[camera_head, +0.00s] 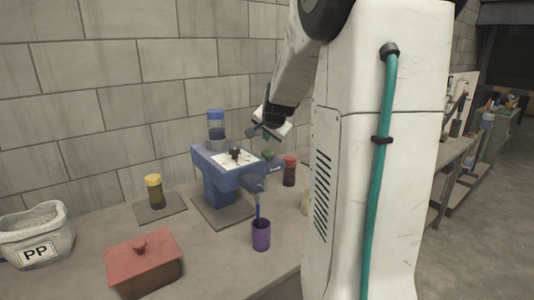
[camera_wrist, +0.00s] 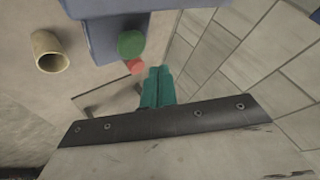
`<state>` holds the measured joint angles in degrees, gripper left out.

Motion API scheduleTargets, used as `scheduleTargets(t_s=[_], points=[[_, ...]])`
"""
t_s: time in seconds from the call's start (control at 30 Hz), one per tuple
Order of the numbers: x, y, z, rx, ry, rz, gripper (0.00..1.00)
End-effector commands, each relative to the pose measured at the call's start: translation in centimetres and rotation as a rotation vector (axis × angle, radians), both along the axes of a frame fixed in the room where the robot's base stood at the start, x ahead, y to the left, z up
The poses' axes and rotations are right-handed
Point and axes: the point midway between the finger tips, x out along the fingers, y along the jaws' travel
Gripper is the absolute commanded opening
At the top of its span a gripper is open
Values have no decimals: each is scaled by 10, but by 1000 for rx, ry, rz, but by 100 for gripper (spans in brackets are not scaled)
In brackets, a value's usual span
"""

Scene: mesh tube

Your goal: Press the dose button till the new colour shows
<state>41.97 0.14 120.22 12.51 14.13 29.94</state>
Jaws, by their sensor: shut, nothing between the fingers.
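The blue dosing machine (camera_head: 218,180) stands on a dark plate on the bench, with a clear canister (camera_head: 215,125) of blue contents on top. Its green button (camera_head: 268,154) is at the right side; the button also shows in the wrist view (camera_wrist: 131,43). A purple cup (camera_head: 261,237) stands below the machine's clear funnel (camera_head: 254,184), with a blue streak between them. My gripper (camera_head: 255,133) is above the machine, near the button. In the wrist view its teal fingers (camera_wrist: 158,78) are together and empty, apart from the button in the picture.
A red jar (camera_head: 290,171) stands right of the machine, and a yellow-lidded jar (camera_head: 155,191) stands left on a plate. A red lidded box (camera_head: 142,267) and a "PP" bag (camera_head: 38,240) are at front left. A beige tube (camera_wrist: 48,52) stands nearby. A block wall is behind.

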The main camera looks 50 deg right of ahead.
Motion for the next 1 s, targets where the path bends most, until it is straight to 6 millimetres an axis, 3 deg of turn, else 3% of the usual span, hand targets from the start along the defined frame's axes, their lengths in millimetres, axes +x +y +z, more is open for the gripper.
scheduleTargets(t_s=[0.3, 1.0], points=[[0, 0, 26, 1, 0, -1, 0], [0, 0, 27, 1, 1, -1, 0]])
